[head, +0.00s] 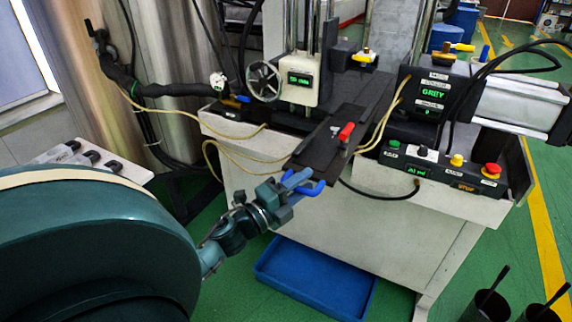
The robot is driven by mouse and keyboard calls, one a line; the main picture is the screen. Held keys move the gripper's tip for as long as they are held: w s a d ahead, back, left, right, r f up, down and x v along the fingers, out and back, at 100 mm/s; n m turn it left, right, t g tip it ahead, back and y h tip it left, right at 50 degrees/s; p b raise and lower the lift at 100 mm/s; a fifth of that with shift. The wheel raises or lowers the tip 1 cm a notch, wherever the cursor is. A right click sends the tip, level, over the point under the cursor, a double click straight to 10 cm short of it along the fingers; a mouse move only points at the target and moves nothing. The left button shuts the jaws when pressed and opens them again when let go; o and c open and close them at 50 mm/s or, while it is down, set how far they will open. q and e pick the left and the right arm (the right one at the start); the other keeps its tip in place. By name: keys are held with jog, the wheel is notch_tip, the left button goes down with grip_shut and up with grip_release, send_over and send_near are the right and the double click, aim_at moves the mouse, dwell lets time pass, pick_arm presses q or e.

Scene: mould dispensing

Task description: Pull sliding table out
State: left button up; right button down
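The sliding table (322,150) is a dark flat plate on the front of the machine, its near end standing out over the white cabinet's edge. A bright blue handle (317,188) is at its near end, and a red-handled lever (346,132) sits on its right side. My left gripper (301,183) is at the blue handle, reaching in from the lower left. Its fingers overlap the handle and partly hide it, so I cannot tell whether they are closed on it. My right gripper is out of view.
The white cabinet (350,225) carries a handwheel (263,81), a control box (434,93) and a button panel (440,172). Yellowish hoses hang beside the sliding table. A blue tray (315,280) lies on the green floor below. Black bins stand at lower right.

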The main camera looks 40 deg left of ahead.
pick_arm(q)
jog(key=b+v, duration=0.2)
jog(key=v, duration=1)
jog(key=shift+s+a, duration=0.15)
jog(key=shift+s, duration=0.15)
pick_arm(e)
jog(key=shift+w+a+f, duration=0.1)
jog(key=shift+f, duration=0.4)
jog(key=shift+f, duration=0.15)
